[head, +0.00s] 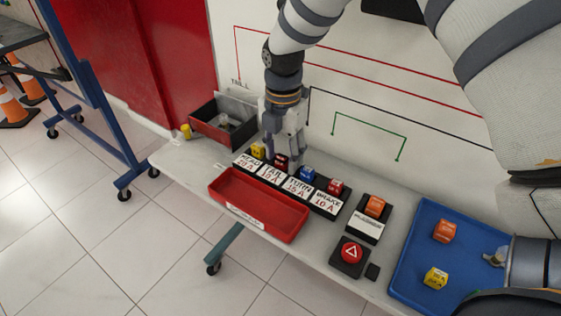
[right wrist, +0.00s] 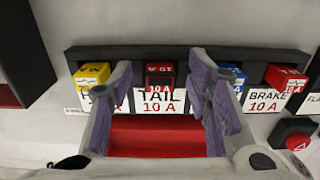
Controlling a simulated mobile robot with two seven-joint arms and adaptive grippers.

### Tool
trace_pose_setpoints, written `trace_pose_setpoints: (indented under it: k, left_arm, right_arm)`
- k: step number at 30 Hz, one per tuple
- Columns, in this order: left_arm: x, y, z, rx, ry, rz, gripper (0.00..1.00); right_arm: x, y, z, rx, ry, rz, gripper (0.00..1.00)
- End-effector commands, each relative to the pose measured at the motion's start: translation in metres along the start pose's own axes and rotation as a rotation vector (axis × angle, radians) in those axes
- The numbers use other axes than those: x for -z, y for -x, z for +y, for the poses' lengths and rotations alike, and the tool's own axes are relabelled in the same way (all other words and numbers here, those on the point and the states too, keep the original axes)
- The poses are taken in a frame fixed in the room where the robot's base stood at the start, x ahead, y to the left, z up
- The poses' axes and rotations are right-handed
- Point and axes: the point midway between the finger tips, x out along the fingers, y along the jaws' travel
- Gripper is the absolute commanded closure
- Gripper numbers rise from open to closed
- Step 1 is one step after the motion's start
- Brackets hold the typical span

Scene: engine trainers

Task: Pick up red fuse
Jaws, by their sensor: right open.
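A red fuse (right wrist: 160,74) marked 10 A stands in the black holder behind the TAIL 10 A label; in the head view this fuse (head: 282,161) is partly under my gripper. A second red fuse (head: 335,187) stands behind the BRAKE 10 A label, and shows in the right wrist view (right wrist: 286,77) at the right. My right gripper (head: 279,150) points down at the TAIL slot. In the right wrist view its open fingers (right wrist: 162,82) lie on either side of the TAIL fuse, with visible gaps.
A yellow fuse (head: 258,150) and a blue fuse (head: 307,174) flank the TAIL slot. An empty red tray (head: 258,207) lies in front. An orange fuse (head: 375,205), a red button (head: 352,252) and a blue tray (head: 408,272) with two blocks are to the right.

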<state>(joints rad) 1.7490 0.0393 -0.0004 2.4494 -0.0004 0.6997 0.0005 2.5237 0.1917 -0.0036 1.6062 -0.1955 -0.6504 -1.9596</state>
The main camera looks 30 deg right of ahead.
Motion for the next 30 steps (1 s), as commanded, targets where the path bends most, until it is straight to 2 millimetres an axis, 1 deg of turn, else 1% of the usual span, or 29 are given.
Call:
trace_pose_setpoints:
  k: [5, 6, 8, 9, 10, 19, 23, 26, 27, 29, 30]
  left_arm:
    - [0.000, 0.001, 0.000, 0.000, 0.000, 0.002, 0.38]
    - [0.000, 0.001, 0.000, 0.000, 0.000, 0.002, 0.38]
    - [0.000, 0.001, 0.000, 0.000, 0.000, 0.002, 0.38]
    - [0.000, 0.001, 0.000, 0.000, 0.000, 0.002, 0.38]
    - [0.000, 0.001, 0.000, 0.000, 0.000, 0.002, 0.38]
    - [0.000, 0.001, 0.000, 0.000, 0.000, 0.002, 0.38]
    - [0.001, 0.002, 0.000, 0.000, 0.000, 0.005, 0.38]
    - [0.003, 0.005, 0.000, -0.001, 0.000, 0.014, 0.38]
    - [0.004, 0.006, 0.000, -0.001, 0.000, 0.018, 0.38]
    - [0.009, 0.015, 0.001, -0.002, 0.000, 0.044, 0.38]
    - [0.013, 0.022, 0.001, -0.003, 0.000, 0.063, 0.38]
  right_arm:
    - [0.000, 0.001, 0.000, -0.002, 0.000, -0.001, 0.55]
    - [0.000, 0.001, 0.000, -0.002, 0.000, -0.001, 0.64]
    - [0.000, 0.001, 0.000, -0.002, 0.000, -0.001, 0.78]
    - [0.000, 0.001, 0.000, -0.002, 0.000, -0.001, 0.87]
    - [0.000, 0.001, 0.000, -0.002, 0.000, -0.001, 0.93]
    - [0.000, 0.001, 0.000, -0.002, -0.001, -0.001, 0.93]
    - [0.000, 0.009, 0.001, -0.003, -0.001, -0.001, 0.93]
    - [-0.001, 0.026, 0.001, -0.007, -0.002, -0.003, 0.93]
    - [-0.001, 0.036, 0.001, -0.008, -0.002, -0.004, 0.93]
    - [0.004, 0.054, -0.010, -0.012, -0.002, -0.004, 0.93]
    - [0.007, 0.068, -0.019, -0.017, -0.001, -0.005, 0.93]
